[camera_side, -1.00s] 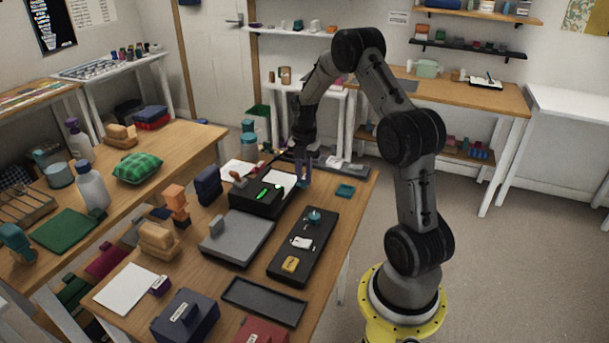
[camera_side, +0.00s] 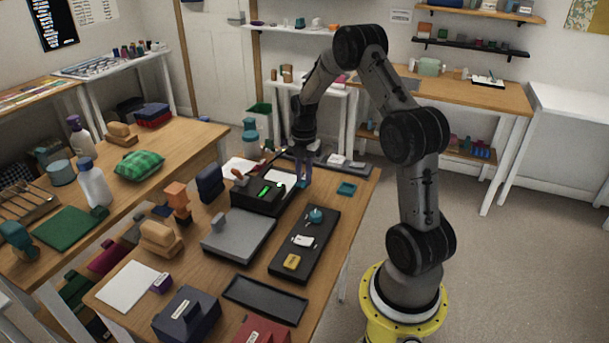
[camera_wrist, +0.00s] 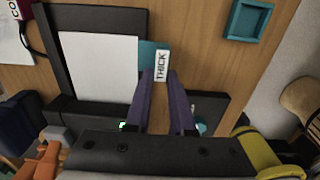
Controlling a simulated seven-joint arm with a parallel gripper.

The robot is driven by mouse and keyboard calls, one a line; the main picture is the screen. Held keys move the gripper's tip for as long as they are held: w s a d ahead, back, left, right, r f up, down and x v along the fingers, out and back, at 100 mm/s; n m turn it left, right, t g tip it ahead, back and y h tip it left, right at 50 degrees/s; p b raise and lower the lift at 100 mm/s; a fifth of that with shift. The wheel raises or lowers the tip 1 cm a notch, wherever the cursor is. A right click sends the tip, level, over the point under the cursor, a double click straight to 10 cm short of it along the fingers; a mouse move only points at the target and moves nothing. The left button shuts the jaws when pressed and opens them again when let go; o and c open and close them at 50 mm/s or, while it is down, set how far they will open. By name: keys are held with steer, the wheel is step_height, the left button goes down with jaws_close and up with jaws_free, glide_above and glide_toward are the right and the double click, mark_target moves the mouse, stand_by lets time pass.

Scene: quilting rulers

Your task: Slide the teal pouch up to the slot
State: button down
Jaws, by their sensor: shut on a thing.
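The teal pouch (camera_wrist: 147,54) has a white label reading THICK and lies at the right edge of a dark frame (camera_wrist: 68,16) around a white panel. In the wrist view my gripper (camera_wrist: 160,79) has its two purple fingers close together at the label, shut on the pouch. The side view shows my gripper (camera_side: 303,178) low over the far end of the table, with a small teal bit at its tips. I cannot make out the slot clearly. The fingers hide part of the pouch's near end.
A black device (camera_side: 262,196) with a green display stands just left of my gripper. A teal square tray (camera_side: 346,189) lies to the right. A long black tray (camera_side: 304,242) with small items and a grey slab (camera_side: 238,236) lie nearer. Bare wood surrounds the teal tray.

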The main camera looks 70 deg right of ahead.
steer(key=c, duration=0.7)
jaws_free()
step_height(320, 180, up, 14)
steer(key=shift+f, duration=0.1)
steer(key=shift+a, duration=0.15)
